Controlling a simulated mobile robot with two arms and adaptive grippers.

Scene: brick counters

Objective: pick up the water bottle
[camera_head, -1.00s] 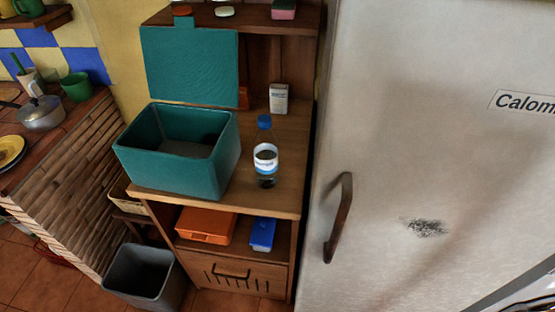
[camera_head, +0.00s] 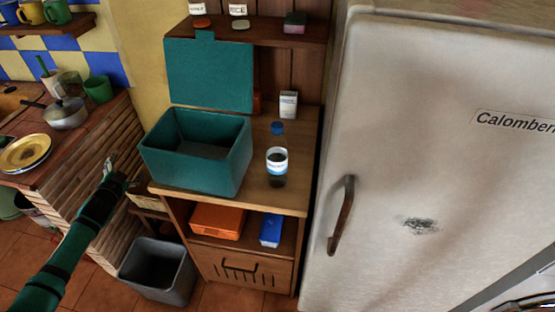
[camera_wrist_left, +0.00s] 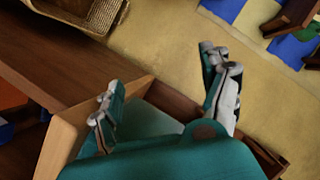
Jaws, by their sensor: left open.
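The water bottle (camera_head: 277,166), clear with a blue cap and a white and blue label, stands upright on the wooden cabinet's counter, right of the teal box. My left gripper (camera_head: 112,166) is left of the cabinet in the head view, apart from the bottle, with the teal box between them. In the left wrist view the left gripper (camera_wrist_left: 160,88) is open and empty, its two fingers spread. The bottle is not visible in the wrist view. My right gripper is in neither view.
The open teal box (camera_head: 197,165) stands on the wooden counter (camera_head: 270,196). A white carton (camera_head: 288,104) is behind the bottle. The fridge (camera_head: 430,150) rises to the right. A grey bin (camera_head: 157,272) stands on the floor, and a brick counter (camera_head: 100,205) is at the left.

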